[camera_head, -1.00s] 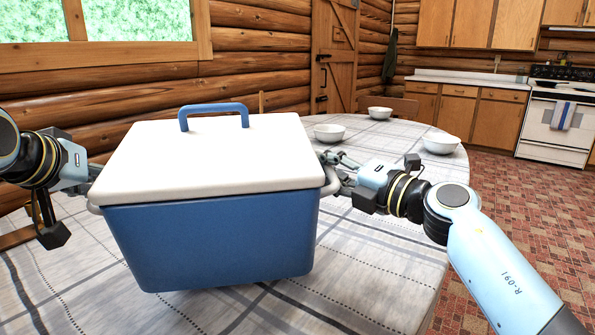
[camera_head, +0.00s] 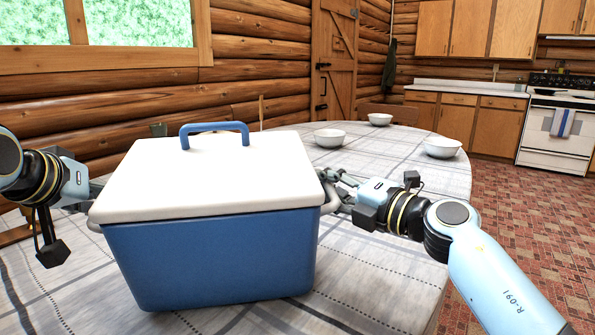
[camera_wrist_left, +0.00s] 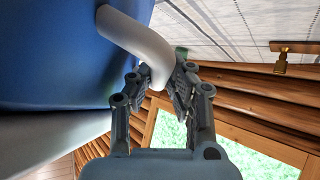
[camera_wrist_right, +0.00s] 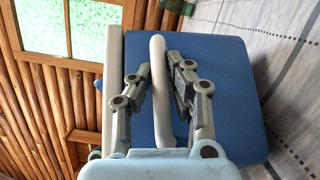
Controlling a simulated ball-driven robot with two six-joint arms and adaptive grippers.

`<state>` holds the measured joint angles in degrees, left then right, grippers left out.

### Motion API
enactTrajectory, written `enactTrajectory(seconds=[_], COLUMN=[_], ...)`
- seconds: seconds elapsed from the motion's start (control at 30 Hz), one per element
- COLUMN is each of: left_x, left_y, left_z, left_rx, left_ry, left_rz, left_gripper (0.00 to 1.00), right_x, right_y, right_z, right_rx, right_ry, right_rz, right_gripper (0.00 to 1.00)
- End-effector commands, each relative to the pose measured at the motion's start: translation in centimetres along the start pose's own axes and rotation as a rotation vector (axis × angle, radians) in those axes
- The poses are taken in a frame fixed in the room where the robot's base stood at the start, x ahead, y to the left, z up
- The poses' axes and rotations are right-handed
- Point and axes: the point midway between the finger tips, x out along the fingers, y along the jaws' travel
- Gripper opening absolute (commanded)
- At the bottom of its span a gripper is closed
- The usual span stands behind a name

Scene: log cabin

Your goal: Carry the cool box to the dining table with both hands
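The cool box (camera_head: 215,262) is blue with a white lid (camera_head: 210,180) and a blue top handle (camera_head: 214,128). It is upright over the dining table (camera_head: 395,270); I cannot tell whether its base touches the cloth. My left gripper (camera_wrist_left: 158,88) is shut on the pale side handle (camera_wrist_left: 135,40) at the box's left; the head view mostly hides its fingers. My right gripper (camera_head: 335,185) is shut on the right side handle, which shows between its fingers in the right wrist view (camera_wrist_right: 160,95).
Several white bowls stand on the table: one (camera_head: 329,138) just behind the box, one (camera_head: 379,119) farther back, one (camera_head: 442,147) at the right edge. A chair back (camera_head: 385,112) is beyond. The front right of the tabletop is clear.

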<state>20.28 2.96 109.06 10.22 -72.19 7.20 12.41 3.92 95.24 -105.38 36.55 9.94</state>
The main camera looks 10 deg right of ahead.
Motion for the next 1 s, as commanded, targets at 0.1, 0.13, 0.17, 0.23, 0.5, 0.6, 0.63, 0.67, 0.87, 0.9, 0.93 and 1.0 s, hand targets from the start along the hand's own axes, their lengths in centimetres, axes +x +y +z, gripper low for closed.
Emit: enactTrajectory(seconds=[0.1,0.13,0.17,0.23,0.5,0.6,0.63,0.67,0.87,0.9,0.93,1.0], left_x=[-0.03,-0.03,-0.03,-0.03,-0.04,-0.04,-0.04,-0.04,-0.05,-0.05,-0.05,-0.12], left_y=[-0.12,-0.1,-0.09,-0.04,0.07,0.1,0.11,0.12,0.23,0.25,0.26,0.29], left_z=[-0.05,-0.05,-0.05,-0.05,-0.09,-0.1,-0.1,-0.1,-0.12,-0.12,-0.12,-0.12], left_rx=[0.002,0.002,0.001,0.001,-0.001,-0.001,-0.001,-0.001,-0.003,-0.003,-0.003,-0.004], left_ry=[0.001,0.001,0.001,0.001,0.002,0.002,0.002,0.002,0.003,0.003,0.003,0.003], left_rz=[-0.004,-0.003,-0.003,-0.001,0.002,0.003,0.003,0.003,0.007,0.007,0.008,0.008], left_gripper=[0.29,0.33,0.37,0.37,0.45,0.58,0.62,0.66,0.73,0.73,0.73,0.73], right_x=[-0.02,-0.01,-0.01,0.01,0.04,0.05,0.05,0.06,0.09,0.09,0.1,0.11], right_y=[0.07,0.08,0.1,0.13,0.23,0.25,0.26,0.26,0.33,0.35,0.37,0.39], right_z=[0.12,0.11,0.1,0.08,0.03,0.02,0.02,0.01,-0.07,-0.09,-0.1,-0.12], right_rx=[-0.002,-0.002,-0.002,-0.001,0.0,0.0,0.0,0.0,0.003,0.003,0.004,0.005], right_ry=[-0.003,-0.002,-0.002,-0.001,0.0,0.0,0.0,0.001,0.003,0.003,0.003,0.004], right_rz=[0.0,0.001,0.001,0.002,0.004,0.005,0.005,0.005,0.007,0.007,0.007,0.008], right_gripper=[0.29,0.33,0.36,0.36,0.36,0.36,0.36,0.36,0.36,0.36,0.36,0.36])
